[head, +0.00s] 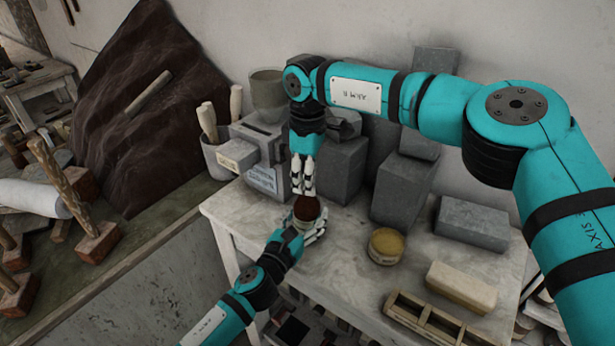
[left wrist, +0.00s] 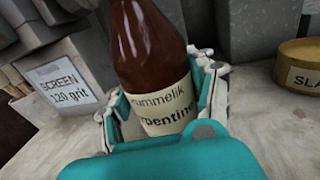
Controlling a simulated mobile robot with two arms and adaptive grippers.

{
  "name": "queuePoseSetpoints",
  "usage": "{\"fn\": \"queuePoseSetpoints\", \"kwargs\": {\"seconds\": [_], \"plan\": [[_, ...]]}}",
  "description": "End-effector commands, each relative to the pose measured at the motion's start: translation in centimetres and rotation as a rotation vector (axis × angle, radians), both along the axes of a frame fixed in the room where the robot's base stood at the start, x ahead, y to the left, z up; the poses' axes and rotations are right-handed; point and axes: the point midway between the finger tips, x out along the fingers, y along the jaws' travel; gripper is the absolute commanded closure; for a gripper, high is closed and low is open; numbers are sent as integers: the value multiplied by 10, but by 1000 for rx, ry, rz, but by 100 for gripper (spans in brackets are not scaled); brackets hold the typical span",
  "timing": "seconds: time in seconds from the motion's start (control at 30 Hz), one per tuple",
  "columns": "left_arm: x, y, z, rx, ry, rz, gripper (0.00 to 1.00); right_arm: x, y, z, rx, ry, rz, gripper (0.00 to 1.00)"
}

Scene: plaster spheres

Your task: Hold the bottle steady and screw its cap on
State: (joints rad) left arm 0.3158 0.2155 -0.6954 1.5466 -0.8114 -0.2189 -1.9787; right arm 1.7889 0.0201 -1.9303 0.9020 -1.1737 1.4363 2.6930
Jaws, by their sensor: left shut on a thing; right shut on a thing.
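The brown bottle (head: 307,208) stands upright near the left front of the pale table, seen from above. In the left wrist view its brown glass (left wrist: 148,50) and cream label (left wrist: 168,108) fill the middle. My left gripper (head: 306,235) is shut around the bottle's lower part, one finger on each side. My right gripper (head: 303,190) points straight down above the bottle, its pale fingers shut at the bottle's top. The cap is hidden, apparently between those fingers. The bottle's neck is not clearly visible, so I cannot tell how the cap sits on it.
A grey box labelled SCREEN 120 grit (left wrist: 62,83) stands left of the bottle. A yellow round tin (head: 386,245) is to the right, with a cream block (head: 461,287) and wooden rack (head: 435,322) farther right. Grey blocks (head: 342,168) stand behind. The table (head: 345,270) is bare between bottle and tin.

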Motion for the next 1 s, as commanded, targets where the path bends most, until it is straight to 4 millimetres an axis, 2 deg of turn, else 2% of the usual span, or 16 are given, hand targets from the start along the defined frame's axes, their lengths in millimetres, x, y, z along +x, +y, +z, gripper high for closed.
{"fn": "queuePoseSetpoints", "kwargs": {"seconds": [0.1, 0.2, 0.57, 0.6, 0.73, 1.0], "plan": [[-1, 1, -2, 4, 3, 0, 100, 1, -1, 1, -5, -7, -203, 80], [-1, 0, -2, 4, 3, 0, 100, 2, -1, 1, -3, -6, -312, 80], [-1, 0, -2, 4, 2, 0, 100, 2, -1, 1, 1, -5, -356, 80], [-1, 0, -2, 4, 2, -1, 100, 2, -1, 1, 1, -5, -355, 66], [-1, 0, -2, 4, 3, -1, 100, 1, -1, 1, 0, -4, -354, 49], [-1, 0, -2, 3, 3, -1, 100, 1, 0, 1, 0, -2, -352, 48]]}}
